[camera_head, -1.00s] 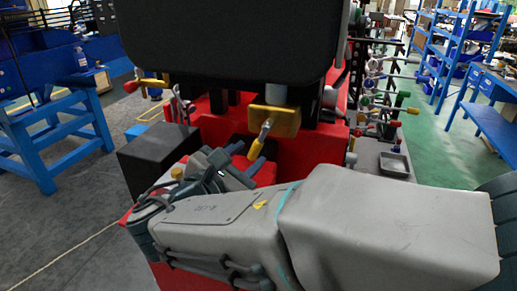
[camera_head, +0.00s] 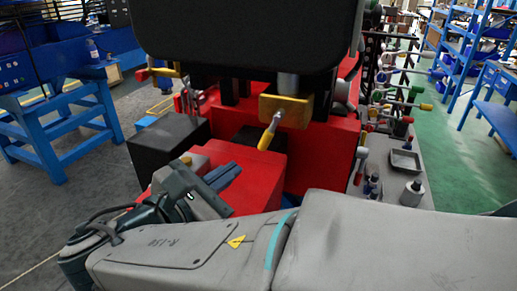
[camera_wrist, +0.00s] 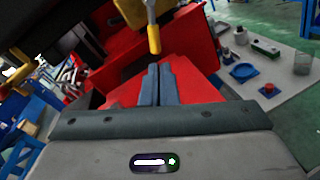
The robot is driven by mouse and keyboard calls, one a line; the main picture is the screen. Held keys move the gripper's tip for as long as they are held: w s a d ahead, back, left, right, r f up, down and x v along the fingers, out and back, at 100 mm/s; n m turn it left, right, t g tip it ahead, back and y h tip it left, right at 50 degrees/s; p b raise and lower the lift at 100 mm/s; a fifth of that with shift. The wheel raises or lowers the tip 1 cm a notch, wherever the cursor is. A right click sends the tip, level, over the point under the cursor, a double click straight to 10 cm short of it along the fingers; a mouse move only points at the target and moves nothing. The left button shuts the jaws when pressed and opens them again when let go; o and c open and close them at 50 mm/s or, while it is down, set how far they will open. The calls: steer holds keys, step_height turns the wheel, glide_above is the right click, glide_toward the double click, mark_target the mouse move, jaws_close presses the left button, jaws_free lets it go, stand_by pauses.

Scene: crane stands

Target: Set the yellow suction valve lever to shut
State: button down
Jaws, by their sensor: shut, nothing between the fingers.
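The yellow suction valve lever (camera_head: 269,132) hangs from a brass-coloured valve block (camera_head: 293,110), with a metal shank and a yellow grip slanting down and slightly left. In the wrist view the yellow grip (camera_wrist: 154,40) points down, just beyond my fingertips. My gripper (camera_head: 232,172) is shut and empty, below and left of the lever, over a red block. In the wrist view my gripper (camera_wrist: 160,68) has its two dark fingers together, with a small visible gap to the grip's end. The lever's upper pivot is partly hidden in the wrist view.
A large black panel (camera_head: 245,35) overhangs the valve. A black box (camera_head: 168,143) stands left of the red block (camera_head: 245,185). At right are several colour-tipped levers and a grey tray (camera_head: 405,160). A blue bench (camera_head: 60,130) stands at left.

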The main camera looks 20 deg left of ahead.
mark_target(270, 131)
steer(key=s+d+f+m+g+p, duration=0.1)
steer(key=d+f+m+g+p, duration=0.1)
steer(key=d+f+m+g, duration=0.6)
steer(key=s+d+f+m+g+p, duration=0.1)
steer(key=d+f+m+g, duration=0.3)
steer(key=d+m+g, duration=0.8)
steer(key=w+r+m+t+y+p, duration=0.15)
steer(key=w+r+m+y, duration=0.35)
steer(key=m, duration=0.5)
steer(key=w+r+m+t+y+p, duration=0.1)
steer(key=w+r+m+t+y, duration=0.2)
steer(key=m+y, duration=0.55)
steer(key=w+r+m+t+y+p, duration=0.15)
steer(key=w+r+m+y, duration=0.35)
steer(key=m, duration=0.6)
steer(key=a+f+p, duration=0.1)
steer(key=a, duration=1.1)
steer(key=shift+w+a+f+t+h, duration=0.2)
steer(key=shift+w+a+t+h, duration=0.2)
steer(key=shift+h, duration=0.05)
